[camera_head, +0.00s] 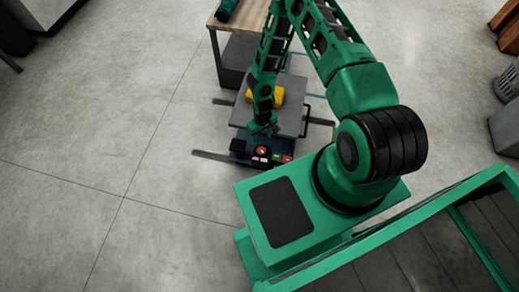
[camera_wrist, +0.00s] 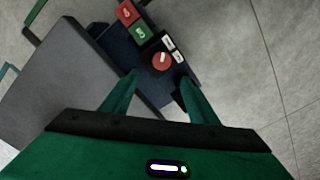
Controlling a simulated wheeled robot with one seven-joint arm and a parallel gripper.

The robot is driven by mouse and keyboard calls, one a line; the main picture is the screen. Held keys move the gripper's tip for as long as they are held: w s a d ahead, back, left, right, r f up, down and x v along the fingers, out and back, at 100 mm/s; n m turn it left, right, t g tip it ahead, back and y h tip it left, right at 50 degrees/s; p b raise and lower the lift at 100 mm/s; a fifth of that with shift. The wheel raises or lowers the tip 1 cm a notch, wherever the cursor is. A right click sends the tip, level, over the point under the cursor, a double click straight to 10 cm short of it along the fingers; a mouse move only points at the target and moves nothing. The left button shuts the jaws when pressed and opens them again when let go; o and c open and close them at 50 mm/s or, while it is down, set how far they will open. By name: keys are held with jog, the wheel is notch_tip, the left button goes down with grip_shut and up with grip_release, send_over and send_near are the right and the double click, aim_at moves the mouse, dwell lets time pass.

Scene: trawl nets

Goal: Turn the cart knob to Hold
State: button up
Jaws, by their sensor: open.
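The cart knob (camera_wrist: 161,62) is a round red dial with a pale mark across it, on the dark blue panel of the grey cart (camera_wrist: 60,85). Two small white labels (camera_wrist: 173,50) sit beside it, their words too small to read, so I cannot tell its setting. It also shows as a red spot in the head view (camera_head: 261,151). My gripper (camera_wrist: 158,78) is open and empty, its two green fingers spread on either side near the knob. I cannot tell whether they touch it. In the head view my gripper (camera_head: 264,130) points down over the cart's front edge.
On the panel beside the knob are a green block (camera_wrist: 141,33) and a red block (camera_wrist: 129,13); a black box (camera_head: 237,146) is at its other end. A yellow object (camera_head: 280,96) lies on the cart. A wooden-topped table (camera_head: 240,22) stands behind.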

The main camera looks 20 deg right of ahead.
aim_at(261, 150)
jog(key=f, duration=1.1)
jog(key=shift+s+a+f, duration=0.15)
jog(key=shift+a, duration=0.05)
